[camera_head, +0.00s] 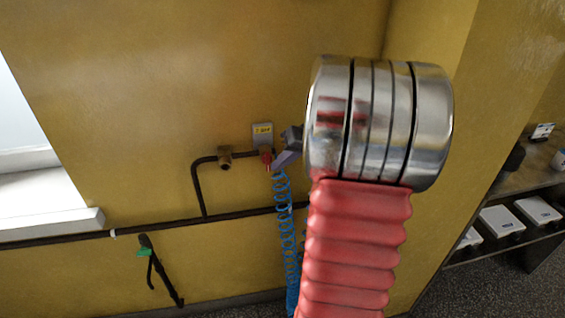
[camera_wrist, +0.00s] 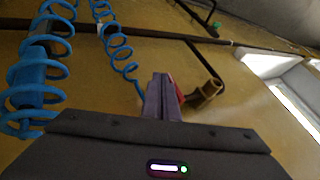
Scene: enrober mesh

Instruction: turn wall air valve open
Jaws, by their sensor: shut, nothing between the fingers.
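The wall air valve shows as a small red handle (camera_head: 266,155) on the dark wall pipe, below a grey plate with a yellow label (camera_head: 262,130). My gripper (camera_head: 278,163) is at the wall, just right of the red handle in the head view. In the wrist view my gripper's fingers (camera_wrist: 162,80) are shut together and empty. Part of the red handle (camera_wrist: 178,92) shows right beside them, partly hidden by them. I cannot tell whether the fingers touch it. A brass fitting (camera_head: 225,157) sits left of the handle; it also shows in the wrist view (camera_wrist: 208,90).
A blue coiled hose (camera_head: 282,205) hangs below the valve, close to my gripper; it also shows in the wrist view (camera_wrist: 38,70). A dark pipe (camera_head: 160,226) runs along the wall. A green-handled fitting (camera_head: 144,252) is lower left. Shelves with white boxes (camera_head: 500,220) stand right.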

